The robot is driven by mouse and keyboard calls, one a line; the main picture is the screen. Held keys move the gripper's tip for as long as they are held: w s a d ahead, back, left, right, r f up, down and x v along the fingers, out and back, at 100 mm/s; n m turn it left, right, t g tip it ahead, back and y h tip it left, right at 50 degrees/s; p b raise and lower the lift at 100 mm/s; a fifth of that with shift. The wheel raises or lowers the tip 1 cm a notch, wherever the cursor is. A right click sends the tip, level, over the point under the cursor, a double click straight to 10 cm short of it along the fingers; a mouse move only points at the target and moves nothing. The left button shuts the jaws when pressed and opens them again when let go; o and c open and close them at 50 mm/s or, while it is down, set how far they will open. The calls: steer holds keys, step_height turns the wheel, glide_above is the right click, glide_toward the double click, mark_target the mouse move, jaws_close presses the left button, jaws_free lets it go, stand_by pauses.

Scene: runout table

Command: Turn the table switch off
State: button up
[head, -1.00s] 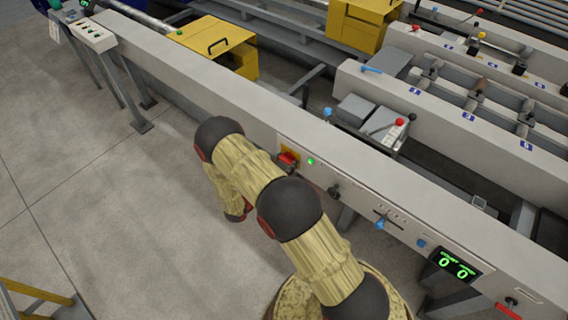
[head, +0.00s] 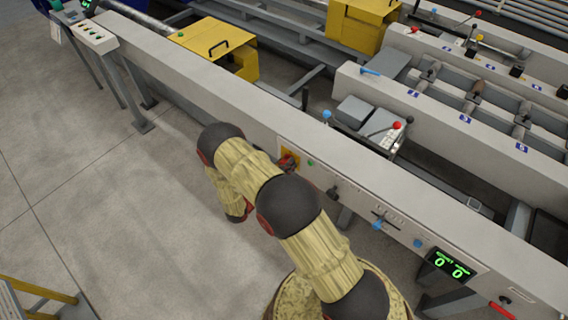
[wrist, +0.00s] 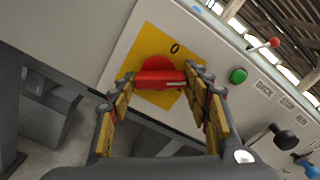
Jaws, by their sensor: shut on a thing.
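The table switch is a red rotary handle (wrist: 155,79) on a yellow plate (wrist: 150,40) set in the grey front of the table. A "0" mark shows near the plate's upper edge. In the wrist view the handle lies about level across the picture, with a pale line near its right end. My gripper (wrist: 160,82) is shut on the handle, with a finger at each end. In the head view the switch (head: 290,158) is partly hidden behind my arm. The green lamp (head: 310,163) right of it looks dark; it also shows in the wrist view (wrist: 238,75).
Right of the lamp are a black knob (head: 333,192), a blue-handled lever (head: 379,224) and a display (head: 452,264) reading zeros. A red-ball lever (head: 396,125) stands behind the table's front beam (head: 230,110). The floor at left is open.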

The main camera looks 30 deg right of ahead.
steer(key=n+p, duration=0.2)
steer(key=n, duration=0.8)
steer(key=shift+w+n, duration=0.15)
steer(key=shift+n, duration=0.25)
stand_by(0.4)
steer(key=o, duration=1.2)
steer(key=shift+c, duration=0.2)
steer(key=v, duration=1.2)
